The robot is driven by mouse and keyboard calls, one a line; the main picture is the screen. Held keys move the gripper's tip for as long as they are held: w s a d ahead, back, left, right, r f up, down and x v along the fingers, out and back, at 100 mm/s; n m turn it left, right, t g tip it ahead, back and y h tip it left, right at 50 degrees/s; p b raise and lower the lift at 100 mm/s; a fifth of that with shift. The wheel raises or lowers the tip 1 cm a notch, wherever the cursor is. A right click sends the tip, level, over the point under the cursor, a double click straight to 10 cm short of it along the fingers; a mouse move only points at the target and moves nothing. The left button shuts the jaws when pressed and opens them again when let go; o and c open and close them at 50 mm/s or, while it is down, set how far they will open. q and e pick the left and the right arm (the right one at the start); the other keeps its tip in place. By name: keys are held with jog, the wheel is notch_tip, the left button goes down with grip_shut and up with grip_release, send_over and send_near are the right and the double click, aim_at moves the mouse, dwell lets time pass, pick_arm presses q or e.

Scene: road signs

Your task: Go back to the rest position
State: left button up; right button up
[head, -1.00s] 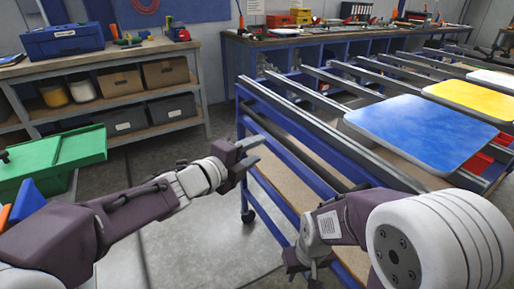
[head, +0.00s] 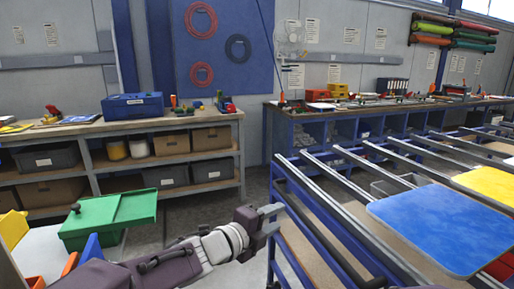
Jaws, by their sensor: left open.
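My left gripper (head: 270,217) shows at the lower middle of the head view. Its two fingers are apart, with nothing between them. It is beside the left end of the blue metal rack (head: 309,222). My right gripper is out of the frame. A blue square sign plate (head: 440,226) lies flat on the rack's rails at the right. A yellow plate (head: 491,184) lies behind it, partly cut off by the right edge.
A green bin (head: 108,217) stands at the lower left. Behind it is a wooden shelf bench (head: 60,130) with a blue toolbox (head: 132,106). A long blue workbench (head: 350,125) runs along the back wall. Grey floor (head: 258,185) shows between bench and rack.

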pick_arm(q)
jog(key=w+a+r+n+y+p, duration=0.2)
jog(key=a+r+n+y+p, duration=0.3)
jog(key=a+p, duration=0.45)
jog(key=s+a+n+g+y+p, duration=0.1)
jog(key=s+a+n+y+p, duration=0.2)
jog(key=a+n+p, duration=0.45)
pick_arm(e)
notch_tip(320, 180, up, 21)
jog(key=p, duration=0.2)
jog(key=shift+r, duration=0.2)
pick_arm(q)
jog(key=s+a+f+n+g+y, duration=0.1)
jog(key=s+a+f+n+g, duration=0.1)
jog(key=s+f+n+g, duration=0.2)
jog(key=s+a+f+n+g+y, duration=0.1)
jog(key=s+a+f+n+g, duration=0.2)
jog(key=s+n, duration=0.7)
jog(key=s+f+g, duration=0.2)
jog(key=s+f, duration=0.2)
jog(key=s, duration=0.1)
jog(key=shift+s+n+g, duration=0.3)
jog(key=shift+s+n, duration=0.05)
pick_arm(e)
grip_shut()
